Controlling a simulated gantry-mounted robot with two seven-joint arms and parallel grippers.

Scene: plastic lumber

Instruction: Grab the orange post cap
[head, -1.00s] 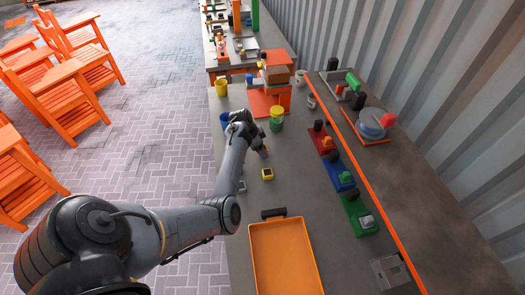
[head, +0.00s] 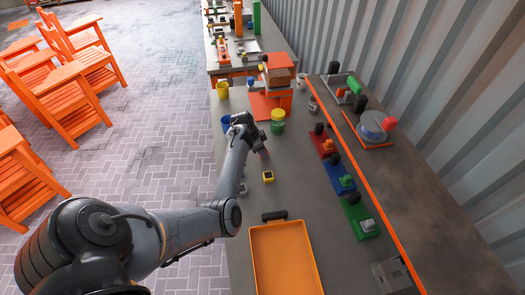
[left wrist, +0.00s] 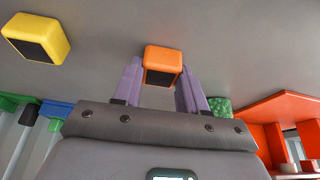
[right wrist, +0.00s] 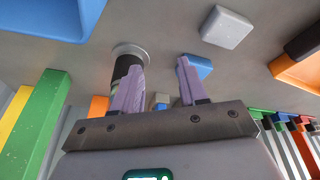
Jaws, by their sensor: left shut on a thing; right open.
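The orange post cap (left wrist: 163,60) is a small rounded orange block with a dark open face. In the left wrist view it sits between the two purple fingers of my left gripper (left wrist: 158,78), which is shut on it. In the head view my left gripper (head: 262,150) is low over the bench, and the cap is mostly hidden by it. A yellow cap (left wrist: 38,37) lies beside it, and it also shows in the head view (head: 268,177). My right gripper (right wrist: 162,72) is open with nothing between its fingertips; it is out of the head view.
The grey bench holds a green-and-yellow jar (head: 277,122), a blue cup (head: 226,122), an orange tray (head: 254,262) and red, blue and green fixtures along the right. In the right wrist view, a white block (right wrist: 227,27) and a black cylinder (right wrist: 125,65) are near.

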